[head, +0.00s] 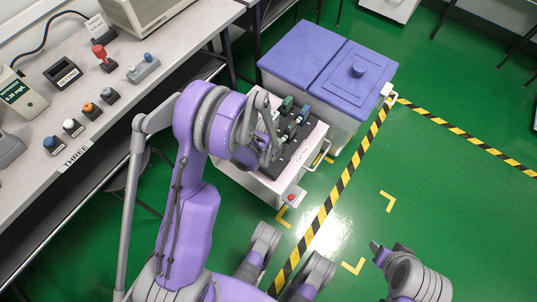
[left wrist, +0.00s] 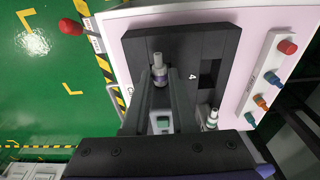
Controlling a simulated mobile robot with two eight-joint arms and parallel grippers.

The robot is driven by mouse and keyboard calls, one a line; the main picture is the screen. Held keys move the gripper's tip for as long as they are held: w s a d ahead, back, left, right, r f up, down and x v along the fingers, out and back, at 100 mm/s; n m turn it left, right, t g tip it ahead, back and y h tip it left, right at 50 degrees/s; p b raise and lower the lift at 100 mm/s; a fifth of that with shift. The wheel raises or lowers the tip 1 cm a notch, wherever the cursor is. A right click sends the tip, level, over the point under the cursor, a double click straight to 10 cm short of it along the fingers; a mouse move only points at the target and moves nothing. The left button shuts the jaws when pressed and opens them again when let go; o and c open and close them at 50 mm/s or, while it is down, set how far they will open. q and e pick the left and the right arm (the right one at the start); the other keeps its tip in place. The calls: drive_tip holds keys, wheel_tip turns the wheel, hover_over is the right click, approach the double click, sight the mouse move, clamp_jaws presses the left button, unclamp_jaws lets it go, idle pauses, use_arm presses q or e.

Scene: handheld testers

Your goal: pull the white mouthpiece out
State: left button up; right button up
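The white mouthpiece (left wrist: 158,60) shows in the left wrist view as a small pale tube with a grey-purple lower part, over the dark tray (left wrist: 195,45). My left gripper (left wrist: 161,80) has one finger on each side of it, with what looks like a narrow gap; contact is hard to tell. A green-and-grey handheld tester part (left wrist: 163,122) shows between the fingers nearer the wrist. In the head view my left gripper (head: 267,152) is over the tray and hides part of it. My right gripper (head: 376,248) is at the lower right, away from the cart; its fingers are unclear.
Another white-tipped tester (left wrist: 212,118) stands in the tray. The white cart (head: 255,185) has a red button (head: 291,197). Purple-lidded bins (head: 350,80) stand behind it. A bench (head: 110,125) with instruments runs along the left.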

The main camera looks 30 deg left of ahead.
use_arm(q)
clamp_jaws()
idle(1.9)
